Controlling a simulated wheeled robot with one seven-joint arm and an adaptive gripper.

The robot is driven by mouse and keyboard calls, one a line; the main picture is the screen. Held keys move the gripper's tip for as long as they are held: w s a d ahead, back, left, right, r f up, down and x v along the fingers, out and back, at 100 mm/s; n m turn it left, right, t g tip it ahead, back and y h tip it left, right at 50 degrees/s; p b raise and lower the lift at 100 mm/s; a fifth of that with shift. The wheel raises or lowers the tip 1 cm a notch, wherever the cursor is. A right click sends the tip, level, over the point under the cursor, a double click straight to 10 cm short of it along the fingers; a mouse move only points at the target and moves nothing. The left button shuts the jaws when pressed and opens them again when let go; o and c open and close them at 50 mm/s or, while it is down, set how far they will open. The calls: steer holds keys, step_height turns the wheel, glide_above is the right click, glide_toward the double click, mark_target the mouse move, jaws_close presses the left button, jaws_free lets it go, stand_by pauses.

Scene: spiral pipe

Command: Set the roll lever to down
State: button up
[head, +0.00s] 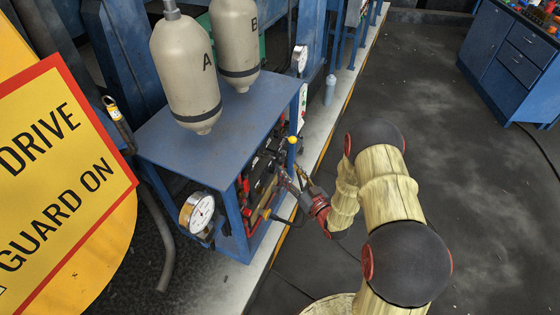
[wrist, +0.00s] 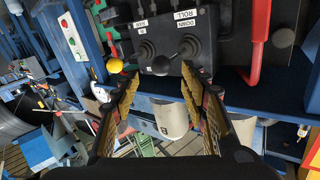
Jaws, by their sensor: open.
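In the wrist view, the roll lever (wrist: 161,65) has a black ball knob and leans left in the picture from its rubber boot on a black valve block. Inverted white labels reading ROLL and DOWN (wrist: 183,19) sit by its boot. My gripper (wrist: 158,78) is open and empty. Its two fingers lie left and right of the black knob; I cannot tell whether either touches it. In the head view, my gripper (head: 296,182) is at the side of the blue stand, and the roll lever cannot be made out there.
A second lever with a yellow knob (wrist: 115,66) stands just left of my left finger. A red handle (wrist: 259,42) is at the right. The blue stand (head: 225,120) carries two tanks (head: 186,75) and a gauge (head: 197,212). The floor at right is open.

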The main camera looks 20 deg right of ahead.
mark_target(283, 163)
steer(key=shift+b+x, duration=0.85)
steer(key=shift+x, duration=2.95)
steer(key=shift+s+a, duration=0.1)
steer(key=c, duration=0.3)
steer(key=c, duration=0.4)
steer(key=c, duration=0.4)
steer(key=shift+r, duration=0.1)
jaws_close()
